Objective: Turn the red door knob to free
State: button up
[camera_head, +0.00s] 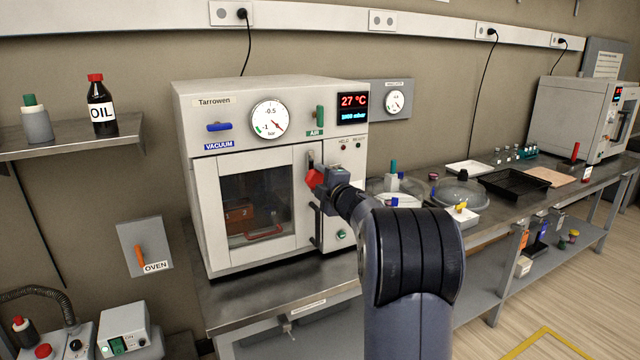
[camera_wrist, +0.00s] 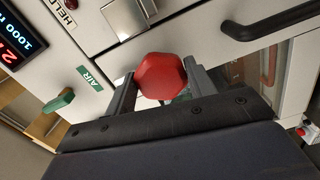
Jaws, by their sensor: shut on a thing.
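The red door knob (camera_head: 316,179) is on the front of the white Tarrowen vacuum oven (camera_head: 190,130), at the right side of its windowed door. In the wrist view the red knob (camera_wrist: 160,76) is a faceted head between my two fingers. My gripper (camera_head: 322,184) reaches the knob from the right and is shut on it; in the wrist view my gripper (camera_wrist: 155,85) has one finger on each side of the knob. The door looks closed. A dark door handle (camera_head: 317,228) is below the knob. The knob's marks are hidden or too small to read.
The blue vacuum lever (camera_head: 218,127) and green air lever (camera_head: 320,116) are above the door. The dial gauge (camera_head: 270,118) and red display (camera_head: 353,101) are at the top. A glass dome (camera_head: 460,190) and black tray (camera_head: 515,185) stand on the bench to the right.

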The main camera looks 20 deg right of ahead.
jog(key=o, duration=1.1)
jog(key=s+b, duration=0.1)
jog(key=s, duration=0.9)
jog(key=shift+s+d, duration=0.15)
jog(key=shift+s, duration=0.25)
jog(key=w, duration=0.5)
jog(key=w+p, duration=0.1)
jog(key=w, duration=0.5)
jog(key=shift+a, duration=0.2)
